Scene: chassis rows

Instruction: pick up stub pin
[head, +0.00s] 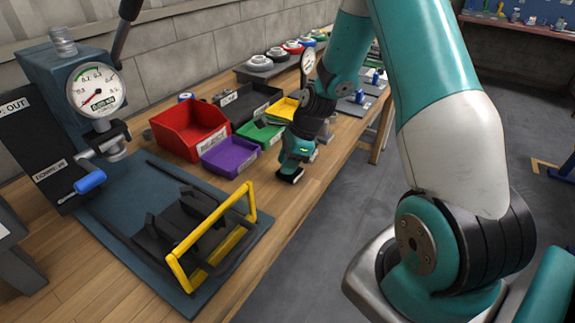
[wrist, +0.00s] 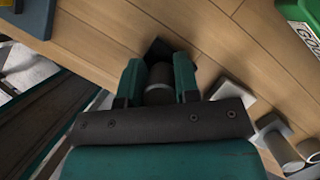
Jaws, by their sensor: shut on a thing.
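My gripper (wrist: 159,84) is shut on the stub pin (wrist: 159,76), a short grey cylinder between its two teal fingers in the wrist view. A dark patch lies just beyond the fingertips over the wooden bench; I cannot tell whether it is a shadow or a part. In the head view my gripper (head: 291,174) points down near the bench's front edge, right of the purple bin. The pin cannot be made out there. Whether the pin touches the bench is not clear.
Purple (head: 230,156), red (head: 190,130) and green (head: 261,135) bins stand left of my gripper. A yellow guard frame (head: 213,237) rises from the blue mat (head: 130,190). In the wrist view, grey parts (wrist: 272,126) lie at right. Bare bench lies between mat and gripper.

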